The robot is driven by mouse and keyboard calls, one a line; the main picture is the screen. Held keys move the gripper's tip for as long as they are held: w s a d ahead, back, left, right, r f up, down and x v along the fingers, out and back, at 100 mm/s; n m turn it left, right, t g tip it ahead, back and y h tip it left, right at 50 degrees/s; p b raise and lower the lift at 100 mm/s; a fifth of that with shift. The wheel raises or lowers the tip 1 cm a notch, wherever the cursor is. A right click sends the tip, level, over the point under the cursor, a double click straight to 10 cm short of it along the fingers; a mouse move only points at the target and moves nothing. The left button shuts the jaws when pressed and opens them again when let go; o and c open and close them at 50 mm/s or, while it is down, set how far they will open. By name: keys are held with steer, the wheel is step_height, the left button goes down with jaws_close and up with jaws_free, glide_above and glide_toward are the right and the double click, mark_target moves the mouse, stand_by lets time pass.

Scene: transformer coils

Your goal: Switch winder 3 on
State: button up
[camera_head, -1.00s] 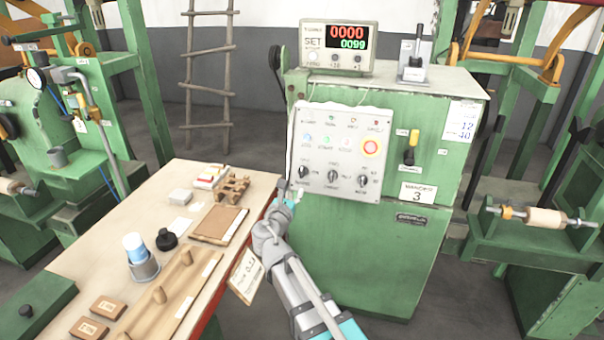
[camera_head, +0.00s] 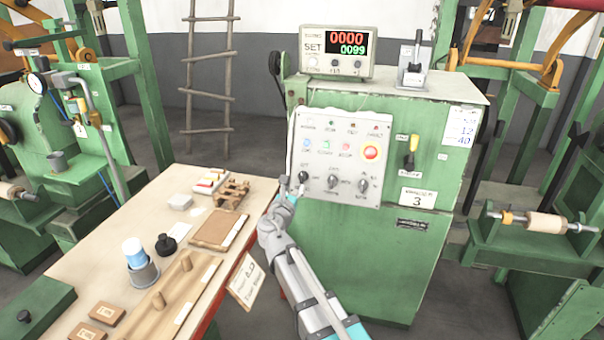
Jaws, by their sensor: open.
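Winder 3 is a green cabinet (camera_head: 355,255) with a "3" plate (camera_head: 418,197) on its front. My gripper (camera_head: 293,187) is open at the panel's lower left corner, beside the left knob (camera_head: 303,177). I cannot tell whether it touches the knob.
A counter display (camera_head: 338,52) reading 0000 and 0099 and a grey lever box (camera_head: 413,70) stand on the cabinet. A workbench (camera_head: 120,230) with blocks, a cup and trays lies to the left. Other green machines (camera_head: 545,250) flank the cabinet.

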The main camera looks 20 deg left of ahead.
mark_target(302, 173)
steer(key=w, duration=0.9)
steer(key=shift+w, duration=0.2)
jaws_close()
